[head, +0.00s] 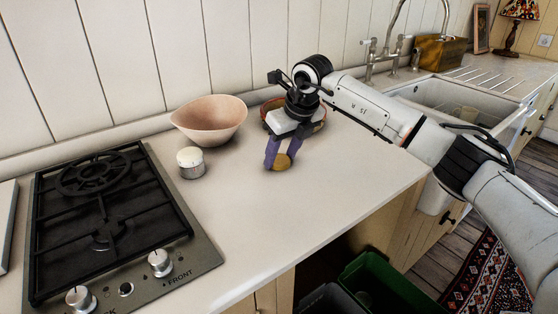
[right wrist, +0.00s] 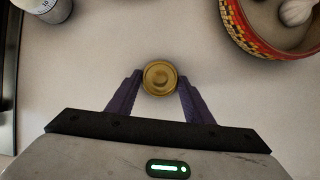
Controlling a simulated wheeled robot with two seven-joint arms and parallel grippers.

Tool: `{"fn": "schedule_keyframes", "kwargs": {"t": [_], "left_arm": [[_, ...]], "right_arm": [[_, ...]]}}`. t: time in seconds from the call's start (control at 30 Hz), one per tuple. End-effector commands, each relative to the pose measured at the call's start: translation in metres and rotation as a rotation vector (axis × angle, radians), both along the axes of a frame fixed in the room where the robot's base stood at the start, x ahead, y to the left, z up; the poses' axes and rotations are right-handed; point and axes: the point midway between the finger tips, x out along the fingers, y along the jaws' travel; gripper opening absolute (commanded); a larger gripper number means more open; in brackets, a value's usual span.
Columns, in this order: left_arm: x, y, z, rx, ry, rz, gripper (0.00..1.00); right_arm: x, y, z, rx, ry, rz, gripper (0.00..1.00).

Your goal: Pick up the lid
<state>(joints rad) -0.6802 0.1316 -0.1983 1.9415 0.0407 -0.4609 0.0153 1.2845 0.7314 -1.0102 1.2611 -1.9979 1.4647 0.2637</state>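The lid (head: 283,162) is a small round gold-brown disc with a raised middle, low on the counter. In the right wrist view, the lid (right wrist: 160,77) sits between the tips of the two purple fingers. My right gripper (head: 279,157) points down over the lid, one finger on each side. In the head view the fingers hide part of the lid. My left gripper is not in view.
A pink bowl (head: 209,121) and a white-topped kitchen timer or jar (head: 191,163) stand to the left. A patterned basket (right wrist: 237,20) with pale contents is behind the gripper. A gas hob (head: 105,220) is at left, a sink (head: 460,100) at right. The counter in front is clear.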

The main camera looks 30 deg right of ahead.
Motion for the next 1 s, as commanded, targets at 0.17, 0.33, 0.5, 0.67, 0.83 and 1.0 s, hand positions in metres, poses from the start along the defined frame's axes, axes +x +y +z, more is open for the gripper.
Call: {"fn": "schedule_keyframes", "kwargs": {"t": [0.17,0.33,0.5,0.67,0.83,1.0], "left_arm": [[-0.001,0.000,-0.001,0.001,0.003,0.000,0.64],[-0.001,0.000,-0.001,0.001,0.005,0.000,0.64],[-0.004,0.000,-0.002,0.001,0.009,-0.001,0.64],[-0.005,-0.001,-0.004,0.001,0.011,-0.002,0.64],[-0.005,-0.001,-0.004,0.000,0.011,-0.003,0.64],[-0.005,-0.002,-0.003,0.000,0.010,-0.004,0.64]], "right_arm": [[0.000,0.000,0.000,-0.001,0.000,0.000,0.26],[0.000,0.000,0.000,-0.001,0.000,0.000,0.25],[0.001,0.000,0.007,0.000,-0.003,0.000,0.25],[0.001,0.000,0.034,-0.001,-0.005,-0.001,0.25],[0.001,0.000,0.070,-0.001,-0.004,0.001,0.25],[0.001,0.000,0.093,-0.001,-0.002,0.001,0.25]]}}
